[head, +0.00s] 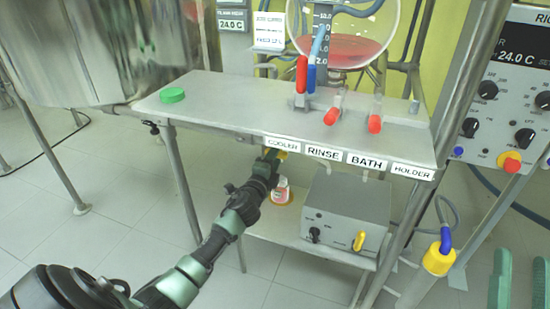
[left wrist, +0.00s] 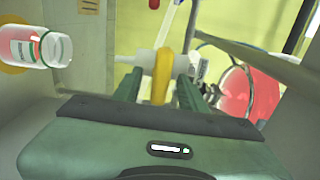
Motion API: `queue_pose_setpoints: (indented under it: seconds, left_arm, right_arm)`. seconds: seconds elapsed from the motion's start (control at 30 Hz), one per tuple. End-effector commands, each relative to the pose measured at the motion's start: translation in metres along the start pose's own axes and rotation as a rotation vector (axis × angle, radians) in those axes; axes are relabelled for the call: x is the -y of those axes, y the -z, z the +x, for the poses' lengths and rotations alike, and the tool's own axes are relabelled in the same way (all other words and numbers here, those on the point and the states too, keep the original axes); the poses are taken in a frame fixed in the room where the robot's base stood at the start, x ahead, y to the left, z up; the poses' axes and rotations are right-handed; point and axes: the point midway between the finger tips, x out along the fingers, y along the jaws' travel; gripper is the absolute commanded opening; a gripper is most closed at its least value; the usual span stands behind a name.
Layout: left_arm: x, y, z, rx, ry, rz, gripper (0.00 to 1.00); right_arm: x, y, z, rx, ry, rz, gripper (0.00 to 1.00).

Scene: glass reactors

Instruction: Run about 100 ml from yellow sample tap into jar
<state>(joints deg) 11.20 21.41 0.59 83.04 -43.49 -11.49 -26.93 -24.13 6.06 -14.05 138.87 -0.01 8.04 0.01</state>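The yellow sample tap (head: 283,146) sits under the front edge of the upper table, by the COOLER label. In the left wrist view its yellow handle (left wrist: 161,75) stands between my left gripper's fingers (left wrist: 158,90), on a white valve body. The fingers look apart, one on each side; contact is not clear. My left gripper (head: 268,161) partly hides the tap in the head view. The clear jar (head: 281,188) stands on an orange disc on the lower shelf. It looks pink inside in the left wrist view (left wrist: 38,47). My right gripper (head: 520,280) is open and empty at lower right.
A green cap (head: 172,95) lies on the upper table (head: 220,97). A round flask (head: 345,45) with red liquid stands above. Red, blue and red-handled valves line the table. A grey box (head: 345,212) occupies the lower shelf, right of the jar. A steel vessel (head: 100,50) is at left.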

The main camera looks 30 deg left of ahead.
Motion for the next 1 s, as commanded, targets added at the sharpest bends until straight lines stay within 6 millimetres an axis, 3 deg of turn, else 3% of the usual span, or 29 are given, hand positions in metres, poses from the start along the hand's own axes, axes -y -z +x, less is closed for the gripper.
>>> queue_pose_setpoints:
  seconds: [0.23, 0.7, 1.0]
  left_arm:
    - [0.001, 0.000, -0.007, 0.000, 0.000, -0.001, 0.42]
    - [0.000, 0.000, -0.072, 0.000, -0.001, -0.001, 0.42]
    - [0.000, 0.000, -0.078, 0.000, 0.001, -0.001, 0.42]
  right_arm:
    - [-0.001, -0.004, 0.001, 0.028, -0.001, -0.002, 0.36]
    - [-0.010, -0.069, -0.016, 0.390, -0.020, -0.015, 0.36]
    - [-0.011, -0.075, -0.019, 0.420, -0.021, -0.015, 0.36]
